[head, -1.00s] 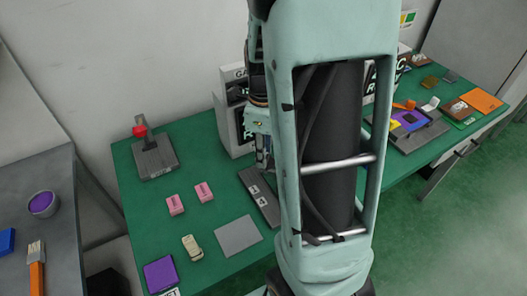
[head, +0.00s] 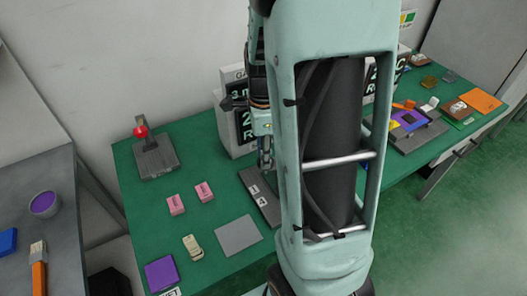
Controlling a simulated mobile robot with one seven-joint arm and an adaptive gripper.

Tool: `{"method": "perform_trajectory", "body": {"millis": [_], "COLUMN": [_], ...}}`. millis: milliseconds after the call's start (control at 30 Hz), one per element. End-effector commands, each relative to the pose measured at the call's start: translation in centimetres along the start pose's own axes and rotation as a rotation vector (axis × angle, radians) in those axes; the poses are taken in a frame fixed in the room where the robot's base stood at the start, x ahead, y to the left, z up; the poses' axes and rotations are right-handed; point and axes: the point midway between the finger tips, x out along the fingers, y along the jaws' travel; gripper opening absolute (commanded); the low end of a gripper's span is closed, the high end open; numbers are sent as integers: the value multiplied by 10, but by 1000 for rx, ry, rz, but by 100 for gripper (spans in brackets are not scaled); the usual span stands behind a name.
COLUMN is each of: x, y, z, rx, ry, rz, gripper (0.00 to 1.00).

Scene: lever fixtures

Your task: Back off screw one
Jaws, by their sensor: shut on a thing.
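A narrow dark grey block (head: 260,198) with two small pale labels lies on the green table, partly hidden behind my own column. My gripper (head: 266,166) points down at the far end of this block, just left of the column. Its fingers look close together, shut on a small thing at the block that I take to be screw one. The screw itself is too small and too covered to make out. The label marks are too small to read with certainty.
A lever fixture with a red knob (head: 141,132) stands at the back left. Two pink blocks (head: 205,192), a grey plate (head: 238,235) and a purple square (head: 161,272) lie nearby. Lettered grey boxes stand close behind my gripper. A cluttered tray (head: 412,133) is at right.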

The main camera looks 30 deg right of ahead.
Motion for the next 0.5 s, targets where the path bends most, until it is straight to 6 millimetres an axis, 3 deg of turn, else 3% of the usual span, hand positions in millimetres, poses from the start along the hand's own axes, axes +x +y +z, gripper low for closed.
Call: {"method": "perform_trajectory", "body": {"millis": [500], "x": [0], "y": [3], "z": [0], "rx": [-491], "ry": [-1], "rz": [-1], "gripper": [3]}}
